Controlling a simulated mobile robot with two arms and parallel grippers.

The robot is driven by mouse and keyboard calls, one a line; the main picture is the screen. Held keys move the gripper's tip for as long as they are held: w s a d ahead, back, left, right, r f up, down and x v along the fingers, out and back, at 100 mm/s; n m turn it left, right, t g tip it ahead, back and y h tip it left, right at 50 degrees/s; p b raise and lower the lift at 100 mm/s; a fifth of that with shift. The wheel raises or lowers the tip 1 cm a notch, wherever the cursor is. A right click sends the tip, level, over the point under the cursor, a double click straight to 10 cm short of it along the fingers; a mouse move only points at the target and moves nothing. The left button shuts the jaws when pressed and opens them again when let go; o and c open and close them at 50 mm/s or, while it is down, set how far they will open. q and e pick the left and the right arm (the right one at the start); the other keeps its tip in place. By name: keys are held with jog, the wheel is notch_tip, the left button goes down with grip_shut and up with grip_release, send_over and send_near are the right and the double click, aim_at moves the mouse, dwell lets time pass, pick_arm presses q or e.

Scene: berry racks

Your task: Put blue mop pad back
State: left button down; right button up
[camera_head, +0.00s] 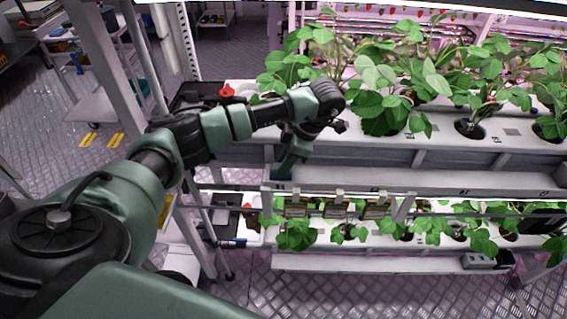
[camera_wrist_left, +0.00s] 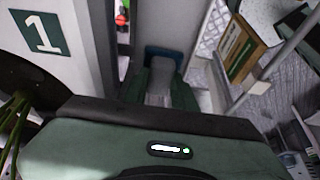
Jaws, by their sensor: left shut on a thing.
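My left gripper (camera_head: 285,170) reaches in from the left and points down in front of the upper planting trough. It is shut on a small blue piece, which I take to be the blue mop pad (camera_wrist_left: 165,54); only a short strip shows beyond the fingers in the left wrist view. In the head view the pad is a small bluish patch at the fingertips, against the grey ledge of the rack. Most of the pad is hidden by the fingers. My right gripper is not in view.
The upper white trough (camera_head: 510,125) holds leafy strawberry plants. A grey ledge (camera_head: 430,181) runs below it, with small wooden-framed cards (camera_head: 336,208) hanging underneath. A lower trough (camera_head: 390,241) holds more plants. A white cart (camera_head: 100,107) is farther left.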

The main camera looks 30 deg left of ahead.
pick_arm(q)
jog(key=c, duration=1.4)
grip_release()
jog(key=shift+a+f, duration=0.1)
jog(key=shift+c, duration=0.2)
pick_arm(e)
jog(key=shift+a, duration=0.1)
pick_arm(q)
jog(key=shift+r, duration=0.25)
jog(key=v, duration=1.2)
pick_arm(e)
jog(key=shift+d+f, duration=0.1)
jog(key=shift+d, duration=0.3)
pick_arm(q)
jog(key=shift+f, duration=0.1)
